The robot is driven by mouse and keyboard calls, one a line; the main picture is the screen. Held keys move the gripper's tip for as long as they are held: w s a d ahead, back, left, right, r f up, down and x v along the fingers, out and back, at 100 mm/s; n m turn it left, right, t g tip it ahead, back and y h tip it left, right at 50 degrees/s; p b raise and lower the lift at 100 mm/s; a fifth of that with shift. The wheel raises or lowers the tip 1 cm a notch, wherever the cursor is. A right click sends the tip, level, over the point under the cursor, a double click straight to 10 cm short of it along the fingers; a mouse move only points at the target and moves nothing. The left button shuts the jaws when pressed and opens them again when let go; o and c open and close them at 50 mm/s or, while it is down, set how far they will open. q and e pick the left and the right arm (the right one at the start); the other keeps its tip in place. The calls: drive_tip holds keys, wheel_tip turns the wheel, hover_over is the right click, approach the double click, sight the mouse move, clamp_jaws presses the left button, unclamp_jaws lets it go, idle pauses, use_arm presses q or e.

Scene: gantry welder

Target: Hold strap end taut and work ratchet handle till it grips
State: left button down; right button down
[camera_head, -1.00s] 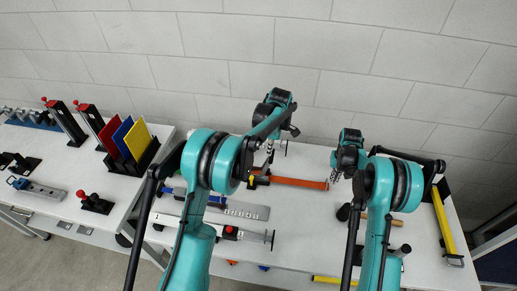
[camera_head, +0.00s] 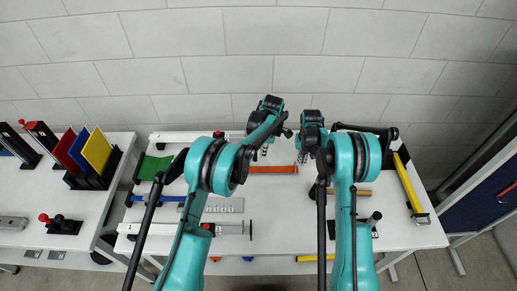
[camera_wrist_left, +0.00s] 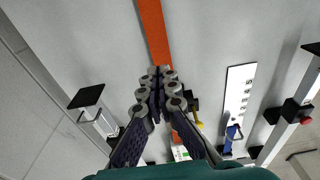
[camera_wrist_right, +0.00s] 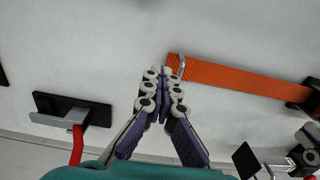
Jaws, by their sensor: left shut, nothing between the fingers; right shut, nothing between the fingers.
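The orange strap (camera_head: 272,169) lies flat and straight on the white table near the wall. In the right wrist view the strap (camera_wrist_right: 245,78) has a metal hook (camera_wrist_right: 181,66) at its left end and a dark ratchet (camera_wrist_right: 311,97) at its right edge. My right gripper (camera_wrist_right: 162,74) is shut and empty, just beside the hook end. My left gripper (camera_wrist_left: 162,73) is shut and empty, in front of the strap (camera_wrist_left: 153,30) in its view. A black and yellow part, apparently the ratchet (camera_wrist_left: 192,106), is partly hidden behind its fingers. In the head view both grippers are near the strap.
A numbered plate (camera_head: 222,204), a green piece (camera_head: 154,166) and slide rails lie left on the table. A yellow bar (camera_head: 409,183) and a wooden handle (camera_head: 350,192) lie right. Coloured panels (camera_head: 90,152) stand on the left table. The wall is close behind.

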use_arm(q)
drive_tip(key=shift+d+f, duration=0.4)
drive_tip(key=shift+f, duration=0.1)
idle(1.2)
wheel_tip(320, 180, up, 11)
drive_tip(key=d, duration=0.1)
drive_tip(key=a+r+h, duration=0.5)
drive_tip(key=a+h, duration=0.1)
drive_tip(key=a, duration=0.6)
drive_tip(key=x, duration=1.3)
drive_tip(key=shift+f, duration=0.3)
